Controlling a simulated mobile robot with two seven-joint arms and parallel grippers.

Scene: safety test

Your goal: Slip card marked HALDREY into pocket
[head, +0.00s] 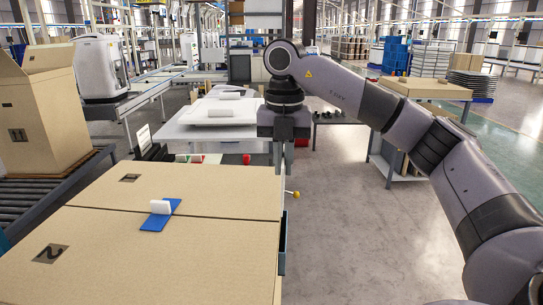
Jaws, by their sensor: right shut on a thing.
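My right gripper (283,172) points down beyond the far right corner of a large cardboard box. Its fingers are close together on something too small to make out. A small white piece (161,207) stands on a blue base (155,222) on top of the box; no lettering is legible, so I cannot tell whether it is the HALDREY card. A blue strip (283,238) shows along the box's right side; I cannot tell whether it is the pocket. My left gripper is not in view.
The cardboard box (110,255) fills the lower left. An open carton (40,115) stands on rollers at the left. White tables (195,132) lie beyond. A small yellow knob (293,194) shows beside the box's corner. The floor (345,240) to the right is clear.

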